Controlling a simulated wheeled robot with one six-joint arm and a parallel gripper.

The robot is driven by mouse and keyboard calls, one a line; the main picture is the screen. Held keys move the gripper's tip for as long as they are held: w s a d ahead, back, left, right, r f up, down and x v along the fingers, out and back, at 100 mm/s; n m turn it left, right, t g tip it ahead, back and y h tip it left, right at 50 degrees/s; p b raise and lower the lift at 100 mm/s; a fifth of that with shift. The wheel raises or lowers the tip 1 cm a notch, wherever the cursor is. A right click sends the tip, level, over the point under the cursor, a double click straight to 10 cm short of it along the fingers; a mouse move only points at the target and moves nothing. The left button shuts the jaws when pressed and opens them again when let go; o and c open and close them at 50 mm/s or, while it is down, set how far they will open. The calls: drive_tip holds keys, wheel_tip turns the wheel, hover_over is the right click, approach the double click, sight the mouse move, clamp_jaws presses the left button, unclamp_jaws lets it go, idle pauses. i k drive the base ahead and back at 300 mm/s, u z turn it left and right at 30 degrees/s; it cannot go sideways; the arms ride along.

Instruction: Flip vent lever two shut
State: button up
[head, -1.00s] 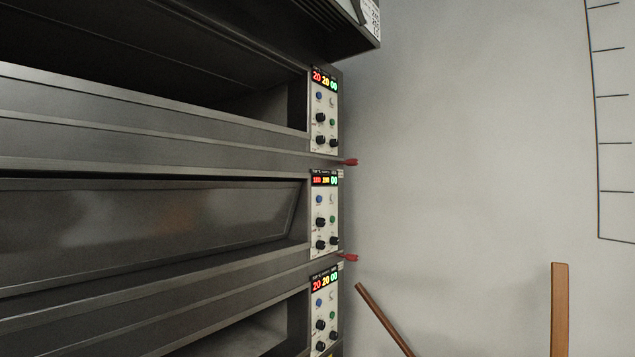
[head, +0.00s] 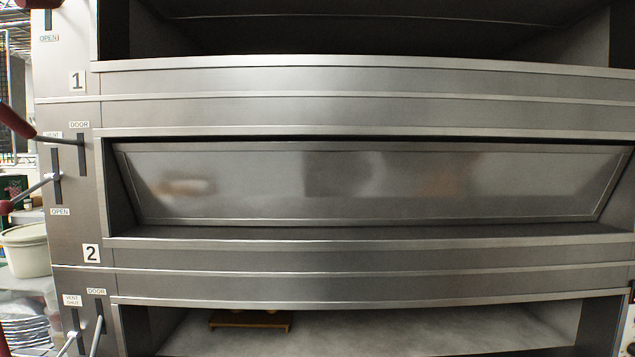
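The vent lever of deck two (head: 32,191) is at the left edge of the head view, a metal rod with a dark red knob (head: 6,207). Its rod meets its dark upright slot (head: 57,190) around mid-height, between the vent label above and the OPEN label (head: 60,211) below. The knob hangs lower left of the slot. The door lever of deck two (head: 58,139) sits just above and to the right, its red handle reaching out of frame. The plate "2" (head: 91,253) is below. My gripper is not in view.
The deck two door (head: 370,185) is shut; the decks above and below stand open. A wooden board (head: 249,321) lies in the lower deck. Lower levers (head: 97,335) stick out at bottom left. A pale tub (head: 25,250) and stacked metal pans (head: 25,330) stand beyond the oven's left side.

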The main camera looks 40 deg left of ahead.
sight(7, 206)
drive_tip(key=u, duration=3.05)
drive_tip(key=i, duration=1.2)
drive_tip(key=u, duration=0.25)
